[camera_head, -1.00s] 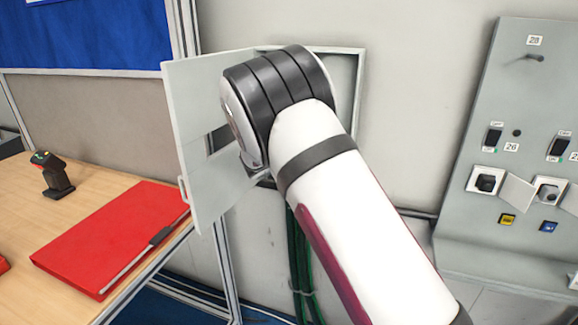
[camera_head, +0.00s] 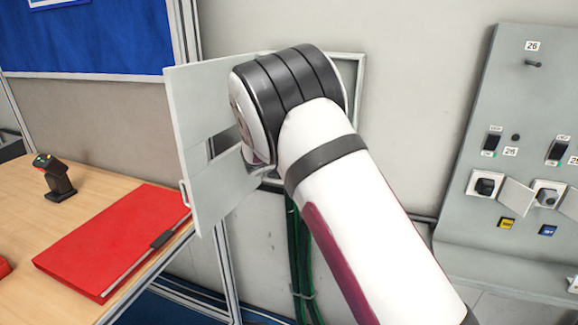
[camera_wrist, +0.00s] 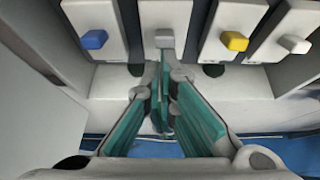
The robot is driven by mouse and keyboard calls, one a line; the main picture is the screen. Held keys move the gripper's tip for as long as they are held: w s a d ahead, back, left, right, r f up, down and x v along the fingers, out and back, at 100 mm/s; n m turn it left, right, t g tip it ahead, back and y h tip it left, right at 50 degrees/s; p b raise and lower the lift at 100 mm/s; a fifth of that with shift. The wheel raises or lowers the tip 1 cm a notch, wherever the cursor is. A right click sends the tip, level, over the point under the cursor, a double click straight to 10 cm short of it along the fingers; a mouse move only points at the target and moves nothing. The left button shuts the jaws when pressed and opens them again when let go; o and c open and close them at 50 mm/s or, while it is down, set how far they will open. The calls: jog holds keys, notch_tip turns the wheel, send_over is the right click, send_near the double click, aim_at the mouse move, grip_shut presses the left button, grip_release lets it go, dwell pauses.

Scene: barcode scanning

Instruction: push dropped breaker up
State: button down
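In the wrist view a row of breakers fills the top, with a blue switch (camera_wrist: 95,39), a grey switch (camera_wrist: 165,38), a yellow switch (camera_wrist: 235,41) and a white switch (camera_wrist: 294,44). My gripper (camera_wrist: 162,75) has teal-padded fingers that come together at their tips, with nothing seen between them. The tips are just below the grey switch; I cannot tell whether they touch it. Which breaker is dropped is not clear. In the head view my arm hides the gripper and the inside of the breaker box, whose open door (camera_head: 208,205) shows at left.
A wooden table (camera_head: 90,185) at left bears a red folder (camera_head: 110,240) and a scanner (camera_head: 55,178). Green cables (camera_head: 300,265) hang below the box. A grey panel (camera_head: 520,100) with switches and sockets stands at right. Bare wall lies between.

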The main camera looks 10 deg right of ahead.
jog(key=shift+r, duration=0.35)
jog(key=r+p+v, duration=0.1)
jog(key=p+v, duration=0.4)
jog(key=v, duration=0.4)
jog(key=shift+w+r, duration=0.25)
jog(key=shift+r, duration=0.15)
jog(key=shift+d, duration=0.1)
